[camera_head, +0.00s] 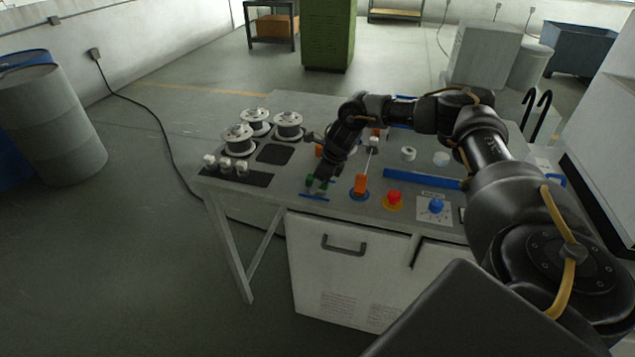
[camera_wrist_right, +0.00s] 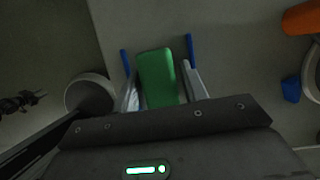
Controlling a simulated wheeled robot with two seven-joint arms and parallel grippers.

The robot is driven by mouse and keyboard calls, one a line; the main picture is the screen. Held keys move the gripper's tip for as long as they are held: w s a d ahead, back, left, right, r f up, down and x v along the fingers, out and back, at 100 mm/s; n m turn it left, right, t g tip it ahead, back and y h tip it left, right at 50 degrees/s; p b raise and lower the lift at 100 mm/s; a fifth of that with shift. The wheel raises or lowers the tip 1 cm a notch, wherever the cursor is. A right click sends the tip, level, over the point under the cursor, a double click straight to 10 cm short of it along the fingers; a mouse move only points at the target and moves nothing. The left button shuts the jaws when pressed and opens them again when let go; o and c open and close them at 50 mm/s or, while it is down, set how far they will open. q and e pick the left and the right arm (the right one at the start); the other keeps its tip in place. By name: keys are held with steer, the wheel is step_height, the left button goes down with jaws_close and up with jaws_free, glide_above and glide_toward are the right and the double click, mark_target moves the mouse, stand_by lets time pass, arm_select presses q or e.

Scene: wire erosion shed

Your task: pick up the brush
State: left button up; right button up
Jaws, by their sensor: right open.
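A green block-like thing (camera_wrist_right: 157,78), which may be the brush or its handle, lies between the fingers of my right gripper (camera_wrist_right: 161,88) in the right wrist view. The fingers stand apart on either side of it, and no grip shows. Bristles cannot be made out. In the head view my right gripper (camera_head: 318,180) points down at the front left of the worktable (camera_head: 270,190). Only small green parts (camera_head: 309,180) show there; the gripper hides the rest. My left gripper is not in view.
An orange upright piece (camera_head: 361,184) on a blue base stands just right of the gripper. A red knob (camera_head: 394,197) and a blue knob (camera_head: 436,205) are farther right. Several wire spools (camera_head: 238,138) and small white pieces (camera_head: 225,163) stand at left.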

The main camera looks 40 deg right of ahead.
steer(key=c, duration=0.8)
steer(key=shift+o, duration=0.2)
steer(key=shift+r+b, duration=0.55)
steer(key=shift+r, duration=0.05)
steer(key=s+a+r+b, duration=0.4)
steer(key=s+a+r, duration=0.3)
steer(key=s+r, duration=0.4)
steer(key=shift+s+a+r, duration=0.3)
steer(key=shift+s+r, duration=0.1)
